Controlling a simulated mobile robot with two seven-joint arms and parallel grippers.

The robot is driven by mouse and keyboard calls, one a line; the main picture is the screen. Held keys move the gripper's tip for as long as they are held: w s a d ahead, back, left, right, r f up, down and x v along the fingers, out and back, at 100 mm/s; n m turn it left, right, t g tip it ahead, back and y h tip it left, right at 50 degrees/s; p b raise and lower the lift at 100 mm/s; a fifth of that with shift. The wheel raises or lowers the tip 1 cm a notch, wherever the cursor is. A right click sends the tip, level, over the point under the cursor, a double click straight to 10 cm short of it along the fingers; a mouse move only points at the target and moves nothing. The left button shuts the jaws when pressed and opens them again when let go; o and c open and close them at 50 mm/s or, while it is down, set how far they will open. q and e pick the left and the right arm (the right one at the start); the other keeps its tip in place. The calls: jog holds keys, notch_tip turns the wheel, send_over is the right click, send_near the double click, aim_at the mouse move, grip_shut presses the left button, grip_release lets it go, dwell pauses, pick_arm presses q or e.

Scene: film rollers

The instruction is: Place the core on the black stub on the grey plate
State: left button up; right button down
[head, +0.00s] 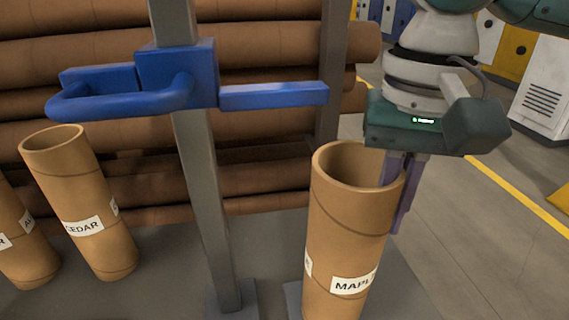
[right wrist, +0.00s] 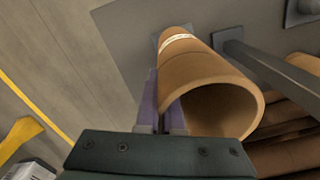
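A brown cardboard core (head: 345,235) labelled "MAPL…" stands roughly upright at the front right of the head view. My right gripper (head: 398,190) comes from above and pinches the right side of its rim, one purple finger inside and one outside. The right wrist view shows the same fingers (right wrist: 161,112) around the wall of the core (right wrist: 205,85). A bit of a grey plate (head: 293,297) shows at the core's lower left. The black stub is not visible, and I cannot tell whether the core rests on it. My left gripper is not in view.
A grey post (head: 205,190) with a blue bracket and bar (head: 272,95) stands left of the core; the bar reaches close above it. A core labelled CEDAR (head: 80,205) and another core (head: 22,240) stand at left. Stacked brown rolls (head: 265,45) fill the back.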

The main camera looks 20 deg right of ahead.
jog(key=shift+w+d+f, duration=0.15)
jog(key=shift+w+f, duration=0.45)
jog(key=shift+f, duration=0.3)
jog(key=shift+w+d+f, duration=0.15)
jog(key=shift+w+f, duration=0.45)
jog(key=shift+f, duration=0.25)
jog(key=c, duration=1.1)
grip_release()
jog(key=shift+f, duration=0.1)
jog(key=shift+o, duration=0.2)
notch_tip(320, 180, up, 12)
jog(key=shift+p, duration=0.4)
